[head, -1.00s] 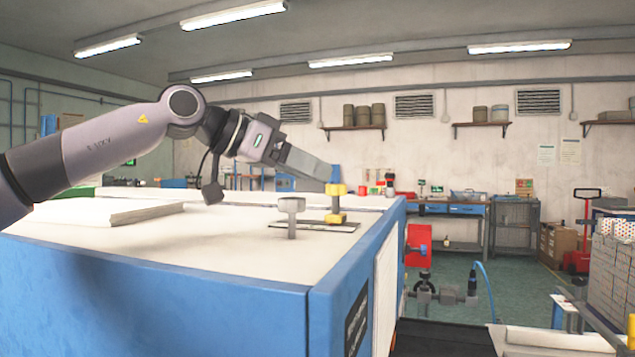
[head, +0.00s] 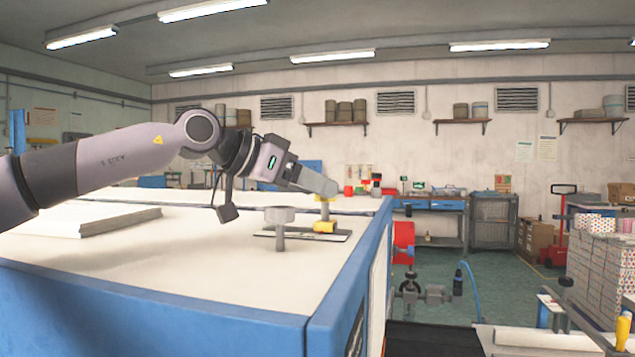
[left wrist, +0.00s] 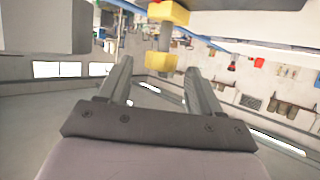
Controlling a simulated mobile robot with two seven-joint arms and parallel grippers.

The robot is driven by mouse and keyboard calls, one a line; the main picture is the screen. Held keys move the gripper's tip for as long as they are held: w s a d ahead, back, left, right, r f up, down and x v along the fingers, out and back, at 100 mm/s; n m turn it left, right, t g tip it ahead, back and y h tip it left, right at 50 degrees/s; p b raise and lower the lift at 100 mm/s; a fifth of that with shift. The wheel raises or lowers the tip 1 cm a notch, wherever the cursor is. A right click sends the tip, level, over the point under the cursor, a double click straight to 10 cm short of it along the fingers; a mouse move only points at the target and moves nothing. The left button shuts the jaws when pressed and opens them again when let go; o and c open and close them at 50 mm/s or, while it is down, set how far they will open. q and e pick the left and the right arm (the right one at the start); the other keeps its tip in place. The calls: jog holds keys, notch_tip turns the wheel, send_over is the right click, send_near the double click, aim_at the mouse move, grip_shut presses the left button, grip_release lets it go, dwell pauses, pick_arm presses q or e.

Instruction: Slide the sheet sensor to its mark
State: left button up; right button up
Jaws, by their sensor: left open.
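The sheet sensor (head: 325,227) is a yellow block with a grey post and a yellow cap, standing on a flat strip (head: 342,236) on the machine's pale top. In the left wrist view its larger yellow block (left wrist: 168,12) and smaller yellow cap (left wrist: 161,61) show, joined by the grey post. My left gripper (head: 328,190) is open at the cap in the head view. In the left wrist view its two fingers (left wrist: 158,68) stand apart on either side of the cap. Contact cannot be told. I cannot make out the mark. My right gripper is not in view.
A stack of white sheets (head: 95,221) lies at the left on the machine top. The blue machine edge (head: 350,262) runs along the right. The front of the top is clear.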

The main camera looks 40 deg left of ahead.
pick_arm(q)
jog(key=shift+x, duration=0.8)
jog(key=c, duration=1.2)
jog(key=shift+s+a, duration=0.4)
jog(key=shift+a, duration=0.35)
jog(key=shift+s+a, duration=0.4)
jog(key=shift+a, duration=0.35)
jog(key=o, duration=1.2)
jog(key=shift+s, duration=0.1)
